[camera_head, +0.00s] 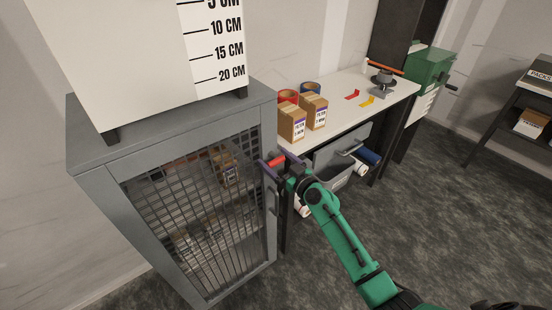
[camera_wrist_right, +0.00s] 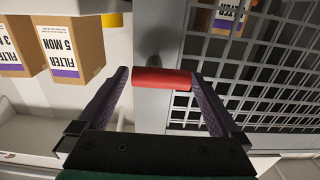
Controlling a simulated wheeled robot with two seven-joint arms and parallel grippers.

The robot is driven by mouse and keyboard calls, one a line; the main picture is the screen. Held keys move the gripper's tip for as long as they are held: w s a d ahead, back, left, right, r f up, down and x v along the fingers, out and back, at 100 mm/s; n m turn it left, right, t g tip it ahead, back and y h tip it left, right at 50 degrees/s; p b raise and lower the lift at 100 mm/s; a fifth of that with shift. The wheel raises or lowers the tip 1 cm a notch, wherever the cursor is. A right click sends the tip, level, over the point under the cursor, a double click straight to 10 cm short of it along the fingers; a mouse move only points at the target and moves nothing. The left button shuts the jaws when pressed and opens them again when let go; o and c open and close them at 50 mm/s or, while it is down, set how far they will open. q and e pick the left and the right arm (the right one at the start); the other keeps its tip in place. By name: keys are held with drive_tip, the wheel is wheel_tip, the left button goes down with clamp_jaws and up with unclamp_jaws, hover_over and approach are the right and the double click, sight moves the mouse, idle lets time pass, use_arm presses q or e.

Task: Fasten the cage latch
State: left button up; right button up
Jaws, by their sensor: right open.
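A grey cage (camera_head: 97,161) with a mesh door (camera_head: 190,215) stands at the left, and the door looks closed against its frame. Its latch has a red handle (camera_head: 276,160) at the door's right edge. In the right wrist view the red handle (camera_wrist_right: 161,78) lies crosswise on a grey post. My right gripper (camera_head: 274,157) is open at the latch, with its purple fingers on either side of the handle. In the wrist view the fingertips (camera_wrist_right: 160,73) are close to the handle's two ends; I cannot tell if they touch. My left gripper is out of view.
A white bench (camera_head: 345,105) right of the cage holds filter boxes (camera_head: 292,123), yellow and red pieces, and a grey device (camera_head: 382,82). A drawer (camera_head: 345,160) is beneath it. A green box (camera_head: 430,70) stands beyond. The carpet at the right is clear.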

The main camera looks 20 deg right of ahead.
drive_tip(key=c, duration=1.3)
drive_tip(key=shift+m, duration=0.3)
drive_tip(key=m, duration=0.3)
drive_tip(key=m+b, duration=0.1)
drive_tip(key=shift+d+r, duration=0.15)
drive_tip(key=shift+d, duration=0.1)
drive_tip(key=m, duration=0.4)
drive_tip(key=shift+w+d+m+b, duration=0.1)
drive_tip(key=shift+d+m+b, duration=0.2)
drive_tip(key=shift+m, duration=0.1)
drive_tip(key=m, duration=0.4)
drive_tip(key=shift+w+d+m, duration=0.1)
drive_tip(key=shift+d+m, duration=0.1)
drive_tip(key=shift+m, duration=0.1)
drive_tip(key=shift+w+d+f+m, duration=0.1)
drive_tip(key=shift+m, duration=0.9)
drive_tip(key=shift+d+f+m, duration=0.1)
drive_tip(key=shift+m, duration=0.9)
